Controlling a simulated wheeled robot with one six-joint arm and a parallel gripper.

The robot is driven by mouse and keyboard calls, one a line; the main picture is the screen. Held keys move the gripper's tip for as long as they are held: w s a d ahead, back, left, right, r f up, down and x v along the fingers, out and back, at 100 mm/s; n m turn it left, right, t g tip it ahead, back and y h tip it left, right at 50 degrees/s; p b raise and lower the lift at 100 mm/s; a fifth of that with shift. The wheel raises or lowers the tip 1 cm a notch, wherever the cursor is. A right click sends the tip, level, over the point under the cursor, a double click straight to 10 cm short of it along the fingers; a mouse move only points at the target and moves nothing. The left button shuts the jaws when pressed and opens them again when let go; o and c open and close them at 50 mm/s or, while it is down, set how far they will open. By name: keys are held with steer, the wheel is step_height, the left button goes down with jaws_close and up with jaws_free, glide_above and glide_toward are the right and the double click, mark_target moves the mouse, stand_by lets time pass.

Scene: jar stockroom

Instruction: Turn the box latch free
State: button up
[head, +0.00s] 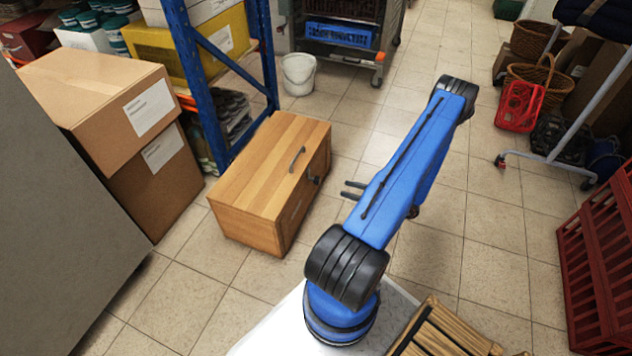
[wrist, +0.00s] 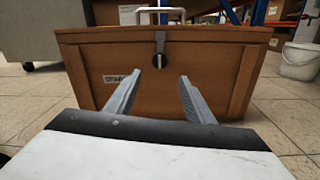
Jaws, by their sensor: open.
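The wooden box (head: 248,190) stands on the tiled floor left of my arm, with a grey handle (head: 297,159) on its top. Its front panel fills the middle of the wrist view (wrist: 205,85). The dark latch (wrist: 160,48) sits at the top middle of the front, hanging upright over the edge below the lid; in the head view it is a small dark piece (head: 314,179). My gripper (head: 354,190) is open and empty in front of the box, apart from it. In the wrist view its two fingers (wrist: 155,92) point at the front, either side of and below the latch.
Stacked cardboard boxes (head: 105,95) and a blue shelf post (head: 200,85) stand behind and left of the wooden box. A white bucket (head: 299,74) is behind it. A red crate (head: 598,265) stands at the far right. The floor before the box is clear.

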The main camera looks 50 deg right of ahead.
mark_target(319, 181)
steer(key=x, duration=1.5)
steer(key=c, duration=1.1)
steer(key=shift+o, duration=0.2)
